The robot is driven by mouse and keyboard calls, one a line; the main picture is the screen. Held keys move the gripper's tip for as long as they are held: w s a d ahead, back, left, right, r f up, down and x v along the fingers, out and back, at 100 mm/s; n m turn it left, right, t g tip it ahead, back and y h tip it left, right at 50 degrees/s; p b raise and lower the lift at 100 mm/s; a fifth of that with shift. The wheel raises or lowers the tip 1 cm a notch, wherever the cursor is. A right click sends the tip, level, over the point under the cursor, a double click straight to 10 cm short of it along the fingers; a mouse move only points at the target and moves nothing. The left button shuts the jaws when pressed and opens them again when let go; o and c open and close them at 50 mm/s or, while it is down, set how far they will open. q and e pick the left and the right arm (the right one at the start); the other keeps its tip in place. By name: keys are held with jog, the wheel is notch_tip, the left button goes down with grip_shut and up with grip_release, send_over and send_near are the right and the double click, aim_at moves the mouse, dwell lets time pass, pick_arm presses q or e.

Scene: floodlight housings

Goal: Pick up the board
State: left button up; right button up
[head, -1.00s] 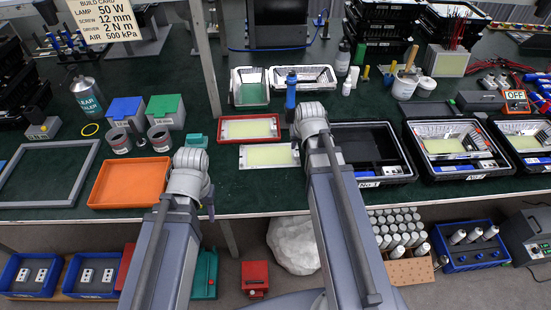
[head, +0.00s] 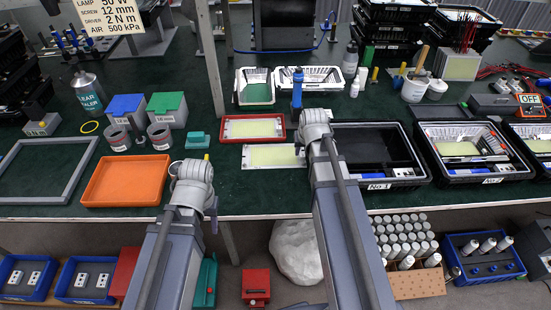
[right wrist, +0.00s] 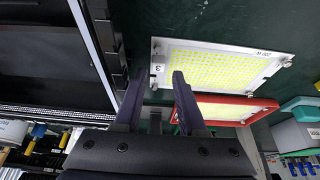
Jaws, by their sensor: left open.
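A flat board (head: 272,156) with a yellow LED field and pale edges lies on the green bench, left of my right wrist.
The orange tray (head: 127,190) looks empty. Black bin No 1 (head: 400,185) stands right of my right wrist, with another black bin (head: 505,174) beyond. A blue upright tool (head: 297,88) stands behind. Bare bench shows between the orange tray and board.

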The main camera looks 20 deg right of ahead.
aim_at(303, 156)
jog(key=b+x, duration=0.3)
jog(key=x, duration=0.1)
jog(key=shift+w+d+f+b, duration=0.1)
jog(key=shift+d+f+b, duration=0.05)
jog(key=shift+f+b, duration=0.2)
jog(key=shift+r, duration=0.1)
jog(key=shift+c, duration=0.3)
grip_shut()
